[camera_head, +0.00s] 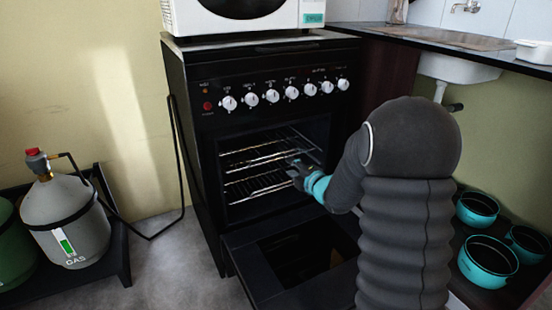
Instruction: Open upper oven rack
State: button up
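The black oven (212,115) stands in the middle of the head view with its door (268,285) folded down open. Inside are two wire racks, an upper rack (245,156) and a lower rack (250,187). Both appear to sit within the oven cavity. My gripper (296,168) is at the oven opening, at the right part of the upper rack's front edge. The fingers are small and dark in this view, and I cannot tell whether they touch or hold the rack. My arm covers the right side of the opening.
A white microwave (245,16) sits on top of the oven. A grey gas bottle (66,222) stands on a low black stand at the left. Several teal pots (488,262) are on a low shelf at the right, below a sink (458,68). Floor at the front left is clear.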

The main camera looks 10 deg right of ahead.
jog(key=x, duration=1.2)
grip_shut()
